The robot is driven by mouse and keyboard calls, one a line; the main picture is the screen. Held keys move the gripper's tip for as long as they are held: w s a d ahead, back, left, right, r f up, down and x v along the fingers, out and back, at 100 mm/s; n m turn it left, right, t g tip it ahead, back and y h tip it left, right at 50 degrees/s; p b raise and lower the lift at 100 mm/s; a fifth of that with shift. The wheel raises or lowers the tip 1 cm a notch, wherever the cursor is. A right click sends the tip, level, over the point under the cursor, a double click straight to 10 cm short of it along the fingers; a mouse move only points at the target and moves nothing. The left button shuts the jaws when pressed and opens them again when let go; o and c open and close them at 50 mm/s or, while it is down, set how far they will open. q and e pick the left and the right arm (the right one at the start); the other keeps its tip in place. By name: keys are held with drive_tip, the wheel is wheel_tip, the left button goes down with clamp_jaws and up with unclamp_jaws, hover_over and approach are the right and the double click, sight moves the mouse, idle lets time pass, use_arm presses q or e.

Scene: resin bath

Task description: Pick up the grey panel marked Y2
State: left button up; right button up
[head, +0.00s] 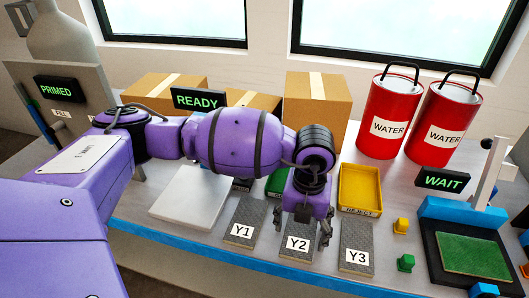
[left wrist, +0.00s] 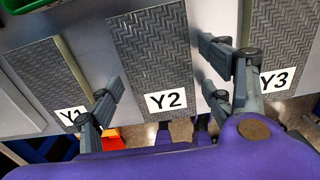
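The grey panel marked Y2 (head: 297,248) lies on the bench between its two neighbours. It has a woven texture and a white label at its near end. In the left wrist view the Y2 panel (left wrist: 150,55) fills the middle. My left gripper (head: 310,237) is above it, pointing down, and hides its far part in the head view. In the left wrist view my left gripper (left wrist: 162,80) is open, with fingers to either side of the panel. I cannot tell how high the fingertips are. My right gripper is in neither view.
Similar panels Y1 (head: 243,220) and Y3 (head: 357,246) lie close on either side. A yellow reject tray (head: 361,184) stands behind Y3. A white slab (head: 190,197) lies left. Small yellow (head: 401,226) and green (head: 405,263) pieces stand right of Y3. Blue edging (head: 190,252) marks the front.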

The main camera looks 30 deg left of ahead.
use_arm(q)
drive_tip(key=shift+w+r, duration=0.1)
drive_tip(key=c, duration=0.8)
drive_tip(key=shift+c, duration=0.5)
drive_tip(key=shift+r, duration=0.15)
